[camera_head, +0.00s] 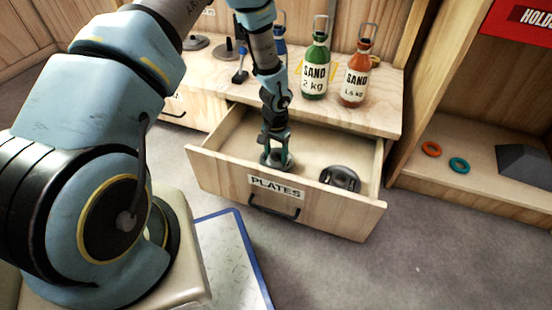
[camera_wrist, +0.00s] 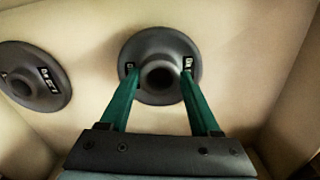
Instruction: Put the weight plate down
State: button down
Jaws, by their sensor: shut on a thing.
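The weight plate (camera_wrist: 160,46) is a dark grey disc with a raised hub and a centre hole. In the wrist view my gripper (camera_wrist: 160,75) is shut on its hub, one green finger on each side. In the head view my gripper (camera_head: 276,150) points down inside the open drawer labelled PLATES (camera_head: 232,190), with the held plate (camera_head: 276,162) low in it, towards the left. I cannot tell whether the plate touches the drawer floor. A second dark plate (camera_head: 340,179) lies in the drawer's right part; it also shows at the left of the wrist view (camera_wrist: 36,76).
A green sand bottle (camera_head: 316,70) and an orange one (camera_head: 355,80) stand on the counter (camera_head: 385,112) behind the drawer. An orange ring (camera_head: 431,149) and a teal ring (camera_head: 459,165) lie on the right shelf. Bare drawer floor lies between the plates.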

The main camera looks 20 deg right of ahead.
jog(key=shift+f, duration=0.8)
jog(key=shift+r, duration=0.1)
jog(key=shift+c, duration=0.6)
grip_release()
